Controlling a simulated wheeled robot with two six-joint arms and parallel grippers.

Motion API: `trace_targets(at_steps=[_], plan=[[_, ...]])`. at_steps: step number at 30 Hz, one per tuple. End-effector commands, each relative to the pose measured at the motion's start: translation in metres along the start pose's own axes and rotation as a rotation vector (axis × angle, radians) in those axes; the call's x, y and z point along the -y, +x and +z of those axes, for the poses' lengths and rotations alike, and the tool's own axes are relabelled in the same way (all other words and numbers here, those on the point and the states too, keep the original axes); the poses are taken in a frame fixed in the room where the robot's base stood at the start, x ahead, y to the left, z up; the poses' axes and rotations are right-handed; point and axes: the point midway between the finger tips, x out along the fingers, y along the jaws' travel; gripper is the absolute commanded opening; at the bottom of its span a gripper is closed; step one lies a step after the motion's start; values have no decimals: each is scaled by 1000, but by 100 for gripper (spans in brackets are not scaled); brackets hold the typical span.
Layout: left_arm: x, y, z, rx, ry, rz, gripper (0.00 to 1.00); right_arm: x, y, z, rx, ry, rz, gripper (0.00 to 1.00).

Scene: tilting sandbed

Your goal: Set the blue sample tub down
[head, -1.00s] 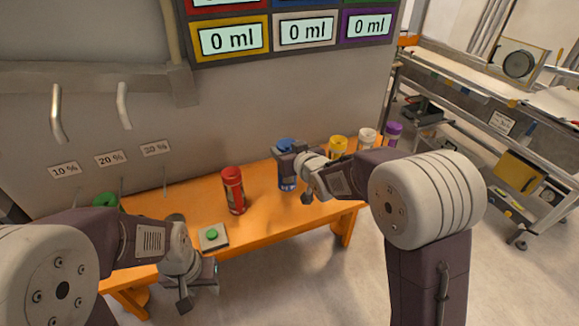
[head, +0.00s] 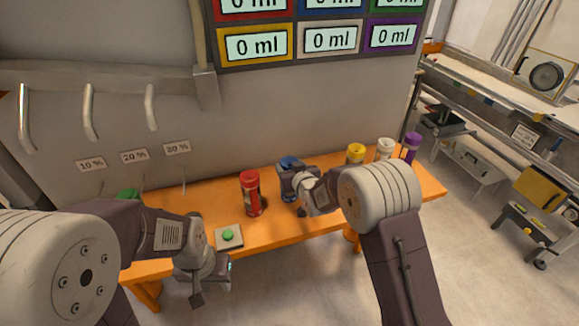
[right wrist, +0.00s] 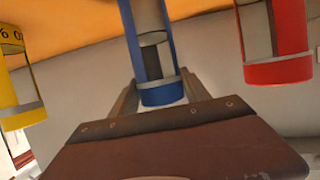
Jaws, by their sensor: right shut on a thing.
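The blue sample tub (head: 288,162) is upright over the orange bench, between the red tub and the yellow tub. My right gripper (head: 292,184) is shut on it and hides part of its body. In the right wrist view the blue tub (right wrist: 152,30) stands between the two fingers. I cannot tell whether its base touches the bench. My left gripper (head: 205,282) hangs by the bench's front edge, apart from the blue tub; its fingers are not clear.
On the orange bench (head: 325,218) stand a red tub (head: 251,192), a yellow tub (head: 355,154), a white tub (head: 385,149), a purple tub (head: 411,147) and a green tub (head: 128,194). A green button (head: 228,236) sits front left. Bench is free right of the blue tub.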

Motion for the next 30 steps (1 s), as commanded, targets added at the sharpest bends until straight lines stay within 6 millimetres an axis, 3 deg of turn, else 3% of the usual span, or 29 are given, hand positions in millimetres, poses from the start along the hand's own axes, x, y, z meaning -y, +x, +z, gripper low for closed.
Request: trace_targets(at_steps=[2,3,5,17,20,30], plan=[[0,5,0,0,0,0,36,0,1,3,-2,0,0,0],[0,5,1,0,0,0,36,0,1,4,0,0,0,57],[0,3,0,0,0,0,36,0,1,3,0,0,0,74],[0,-5,0,0,0,0,36,0,-2,-5,0,0,0,76],[0,5,0,0,0,0,36,0,-17,0,-1,0,0,76],[0,22,2,0,0,0,36,0,-96,0,-2,0,0,76]])
